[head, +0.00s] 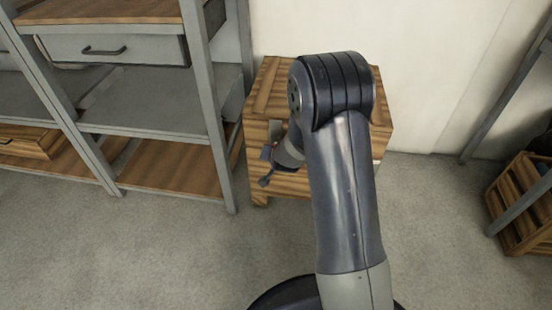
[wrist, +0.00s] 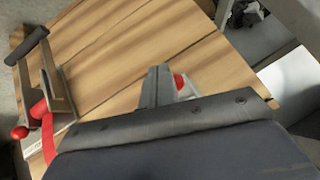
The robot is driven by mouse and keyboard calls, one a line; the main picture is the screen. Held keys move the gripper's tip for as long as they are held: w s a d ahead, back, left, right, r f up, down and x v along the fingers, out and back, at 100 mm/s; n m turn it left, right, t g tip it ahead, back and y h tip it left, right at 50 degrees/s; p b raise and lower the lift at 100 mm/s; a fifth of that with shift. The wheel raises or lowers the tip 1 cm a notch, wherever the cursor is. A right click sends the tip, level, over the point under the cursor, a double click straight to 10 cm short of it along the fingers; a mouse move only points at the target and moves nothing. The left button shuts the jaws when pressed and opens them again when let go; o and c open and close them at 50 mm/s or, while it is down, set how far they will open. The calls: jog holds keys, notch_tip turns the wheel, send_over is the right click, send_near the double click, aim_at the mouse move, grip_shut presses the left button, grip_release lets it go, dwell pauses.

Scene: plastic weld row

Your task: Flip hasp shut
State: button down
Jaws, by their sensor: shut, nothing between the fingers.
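A wooden crate (head: 262,105) stands against the wall, partly hidden behind my arm; its planks (wrist: 110,65) fill much of the wrist view. At the left of the wrist view is a grey metal fitting (wrist: 60,85) with a dark bar, a red ball knob and a red strip. It looks like the hasp hardware, but I cannot tell its angle. My gripper (wrist: 160,72) is shut and empty, pointing at the planks to the right of that fitting. A second red knob (wrist: 180,83) shows just right of the fingers, partly hidden. In the head view my gripper is small and unclear near the crate's front left.
A grey metal shelf unit (head: 205,100) with wooden boards and a drawer (head: 115,50) stands close on the crate's left. A slatted wooden box (head: 520,205) sits at the far right by a metal post. Grey floor (head: 440,240) is clear between.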

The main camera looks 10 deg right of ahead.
jog(key=shift+w+d+f, duration=0.1)
jog(key=shift+w+f, duration=0.1)
jog(key=shift+w, duration=0.1)
dwell(0.5)
